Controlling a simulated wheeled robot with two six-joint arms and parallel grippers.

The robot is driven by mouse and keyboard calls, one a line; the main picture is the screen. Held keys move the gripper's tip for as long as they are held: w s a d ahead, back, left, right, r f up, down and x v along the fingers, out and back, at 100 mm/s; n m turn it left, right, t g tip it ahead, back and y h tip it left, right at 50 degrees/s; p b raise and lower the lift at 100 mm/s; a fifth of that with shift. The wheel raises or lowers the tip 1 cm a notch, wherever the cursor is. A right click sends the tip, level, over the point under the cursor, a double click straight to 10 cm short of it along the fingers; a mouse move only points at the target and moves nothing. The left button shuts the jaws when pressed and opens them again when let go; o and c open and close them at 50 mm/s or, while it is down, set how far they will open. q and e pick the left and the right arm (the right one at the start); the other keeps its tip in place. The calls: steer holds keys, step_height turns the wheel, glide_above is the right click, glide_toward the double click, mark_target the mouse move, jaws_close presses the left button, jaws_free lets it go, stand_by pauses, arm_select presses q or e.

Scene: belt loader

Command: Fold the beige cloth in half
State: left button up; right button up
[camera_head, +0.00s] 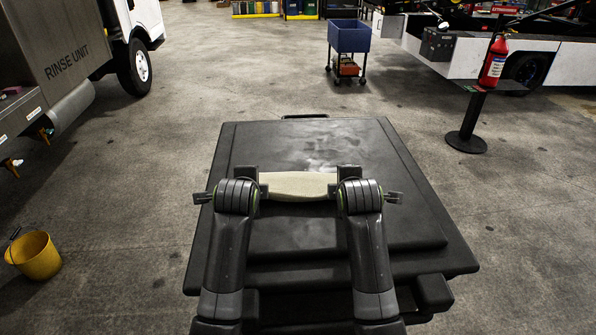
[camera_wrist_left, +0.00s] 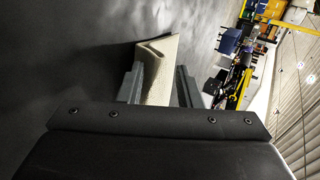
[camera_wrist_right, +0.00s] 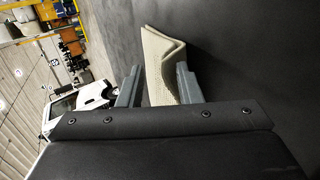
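The beige cloth (camera_head: 297,184) lies on the black lidded top (camera_head: 400,200) in front of me, spanning the gap between my two grippers. In the wrist views its ends look bent or doubled over, as in the left wrist view (camera_wrist_left: 158,58) and the right wrist view (camera_wrist_right: 160,60). My left gripper (camera_head: 250,184) is at its left end and my right gripper (camera_head: 338,184) at its right end. Each pair of fingers stands apart, with cloth showing between them, nearer the finger on the table side. Contact with the fingers is unclear. The grippers hide the cloth's ends in the head view.
The black top is otherwise clear, with free room beyond the cloth. A yellow bucket (camera_head: 35,256) stands on the floor at left. A blue cart (camera_head: 349,38) is at the back, and a fire extinguisher (camera_head: 493,62) on a stand is at right. Vehicles stand on both sides.

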arm_select(q)
steer(key=shift+o, duration=0.6)
steer(key=shift+s+r, duration=0.1)
arm_select(e)
steer(key=shift+o, duration=0.6)
steer(key=shift+s+r, duration=0.1)
arm_select(q)
steer(key=r, duration=0.1)
steer(key=s+r, duration=0.1)
steer(key=r, duration=0.1)
steer(key=shift+s+r, duration=0.2)
steer(key=shift+r, duration=0.1)
arm_select(e)
steer(key=r, duration=0.1)
steer(key=s+r, duration=0.1)
steer(key=r, duration=0.1)
steer(key=shift+s+r, duration=0.2)
steer(key=shift+r, duration=0.1)
arm_select(q)
steer(key=w+r+v, duration=0.1)
steer(key=v, duration=0.6)
arm_select(e)
steer(key=w+r+v, duration=0.1)
steer(key=v, duration=0.6)
